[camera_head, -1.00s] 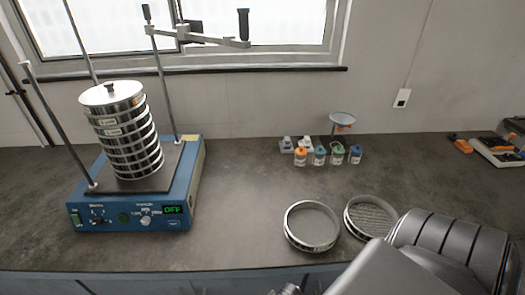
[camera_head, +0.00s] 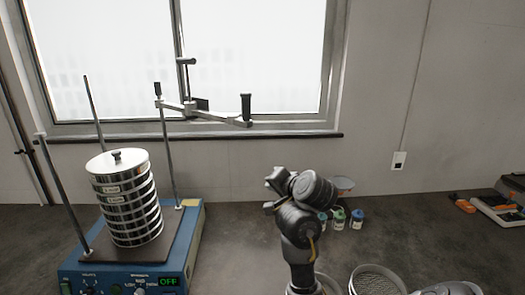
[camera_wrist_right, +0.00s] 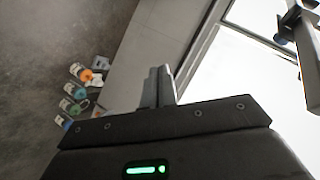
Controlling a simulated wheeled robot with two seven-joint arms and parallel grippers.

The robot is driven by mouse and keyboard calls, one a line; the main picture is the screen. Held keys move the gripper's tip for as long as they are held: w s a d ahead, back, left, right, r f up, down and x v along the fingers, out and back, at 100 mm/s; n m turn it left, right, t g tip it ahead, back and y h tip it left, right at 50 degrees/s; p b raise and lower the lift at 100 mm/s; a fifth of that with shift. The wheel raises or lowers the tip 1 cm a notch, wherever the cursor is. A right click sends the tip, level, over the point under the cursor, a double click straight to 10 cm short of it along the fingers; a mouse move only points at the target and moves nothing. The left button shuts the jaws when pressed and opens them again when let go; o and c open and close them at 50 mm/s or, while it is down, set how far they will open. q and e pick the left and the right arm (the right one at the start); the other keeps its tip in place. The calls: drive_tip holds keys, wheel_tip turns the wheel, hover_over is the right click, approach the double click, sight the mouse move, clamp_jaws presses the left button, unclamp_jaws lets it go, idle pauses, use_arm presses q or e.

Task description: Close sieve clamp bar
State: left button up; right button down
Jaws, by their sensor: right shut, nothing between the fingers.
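The sieve shaker (camera_head: 197,243) is a blue box at the left with a display reading OFF. A stack of metal sieves (camera_head: 130,205) with a pale lid stands on its plate between upright rods. The clamp bar (camera_head: 212,114) is mounted on the right rod and points right, away from the stack, with a black handle (camera_head: 246,108) at its outer end. The bar also shows at the upper right of the right wrist view (camera_wrist_right: 306,58). My right gripper (camera_head: 272,184) is shut and empty, below and right of the handle. My left gripper is out of view.
Small bottles (camera_head: 357,219) stand behind my right arm, partly hidden. A loose sieve (camera_head: 376,281) lies at the front edge of the picture. Orange-handled tools (camera_head: 464,205) lie at the far right. The window sill (camera_head: 290,136) runs behind the bar.

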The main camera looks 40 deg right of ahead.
drive_tip(key=s+d+r+m+t, duration=0.1)
drive_tip(key=s+r+m+t, duration=0.15)
drive_tip(key=r, duration=0.65)
drive_tip(key=s+d+r+m+t, duration=0.1)
drive_tip(key=s+r+m+t, duration=0.15)
drive_tip(key=r, duration=0.55)
drive_tip(key=w+a+b, duration=0.2)
drive_tip(key=w+b, duration=0.5)
drive_tip(key=w, duration=0.2)
drive_tip(key=shift+w+a+r+y, duration=0.15)
drive_tip(key=shift+w+y, duration=0.05)
drive_tip(key=shift+y, duration=0.2)
drive_tip(key=shift+w+a, duration=0.1)
